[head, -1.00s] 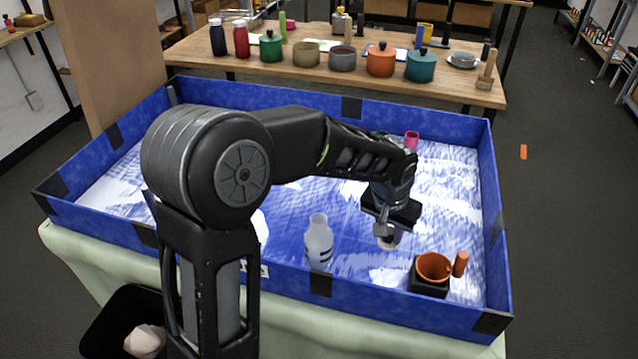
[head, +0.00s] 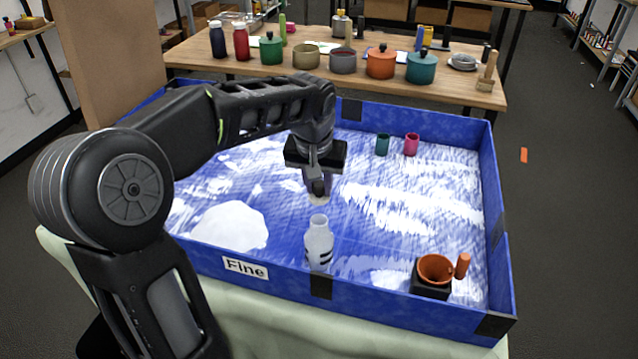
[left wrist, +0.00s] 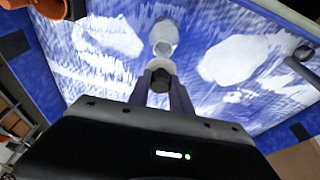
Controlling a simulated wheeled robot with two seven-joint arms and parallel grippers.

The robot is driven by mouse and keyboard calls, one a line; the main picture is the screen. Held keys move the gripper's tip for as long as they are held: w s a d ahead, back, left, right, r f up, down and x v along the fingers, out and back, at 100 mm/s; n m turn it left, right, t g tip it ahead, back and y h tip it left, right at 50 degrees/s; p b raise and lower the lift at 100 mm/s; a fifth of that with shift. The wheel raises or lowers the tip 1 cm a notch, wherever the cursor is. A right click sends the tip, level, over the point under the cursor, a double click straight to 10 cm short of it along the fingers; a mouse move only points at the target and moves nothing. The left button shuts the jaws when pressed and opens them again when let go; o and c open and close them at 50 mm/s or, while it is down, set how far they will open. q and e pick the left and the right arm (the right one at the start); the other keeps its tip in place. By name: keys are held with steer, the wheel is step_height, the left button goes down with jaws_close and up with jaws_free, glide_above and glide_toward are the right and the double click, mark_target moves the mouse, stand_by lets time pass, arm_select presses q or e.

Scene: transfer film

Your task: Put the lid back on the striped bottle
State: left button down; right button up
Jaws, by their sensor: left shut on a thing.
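The striped bottle (head: 318,246) is white with dark stripes and stands upright in the blue-walled tray, its open neck facing up. My left gripper (head: 317,188) is shut on the lid (head: 317,199), a small pale disc with a dark knob between the fingers. The lid hangs just above the bottle's mouth with a small gap. In the left wrist view the lid (left wrist: 161,67) shows at the fingertips (left wrist: 160,84), and the bottle (left wrist: 164,36) shows just beyond it. My right gripper is not in view.
The blue tray (head: 400,302) has a white-streaked floor. An orange funnel-like cup on a black block (head: 430,280) stands front right. A teal cup (head: 382,146) and a pink cup (head: 412,144) stand at the back. A wooden table (head: 480,92) with pots and bottles lies behind.

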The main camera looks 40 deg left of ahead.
mark_target(319, 200)
arm_select(q)
steer(key=shift+f+b, duration=2.4)
steer(key=shift+f, duration=0.8)
steer(key=shift+f, duration=0.1)
steer(key=c, duration=1.1)
jaws_free()
steer(key=shift+o, duration=0.4)
steer(key=o, duration=0.4)
steer(key=shift+r+p, duration=2.45)
steer(key=shift+r, duration=1.1)
